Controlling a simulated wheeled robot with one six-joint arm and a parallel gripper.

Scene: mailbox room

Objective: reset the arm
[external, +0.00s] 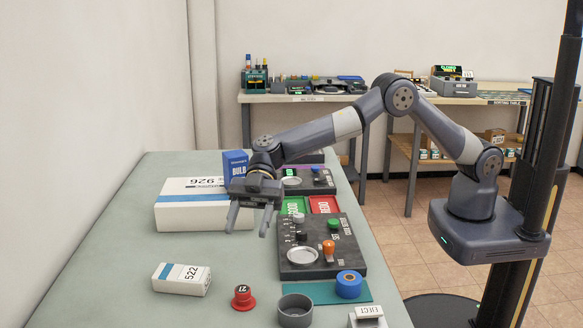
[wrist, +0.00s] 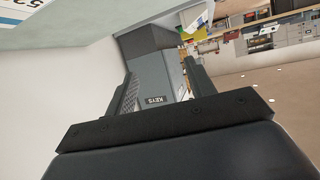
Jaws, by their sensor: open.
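My gripper (external: 249,221) is open and empty, with its fingers pointing down over the green table (external: 110,215), in front of the large white box (external: 178,212). My arm reaches in from the column at the right, bent up at the elbow. In the wrist view my gripper (wrist: 163,85) shows its two fingers spread apart. Between and beyond them stands a grey cabinet with a KEYS label (wrist: 155,99), apart from the fingers as far as I can tell.
A small white box marked 522 (external: 181,279), a red knob (external: 243,297), a grey cup (external: 295,311) and blue tape (external: 348,284) lie toward the front. A dark control panel (external: 345,247) is right of my gripper. A blue box (external: 236,163) stands behind. The table's left side is clear.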

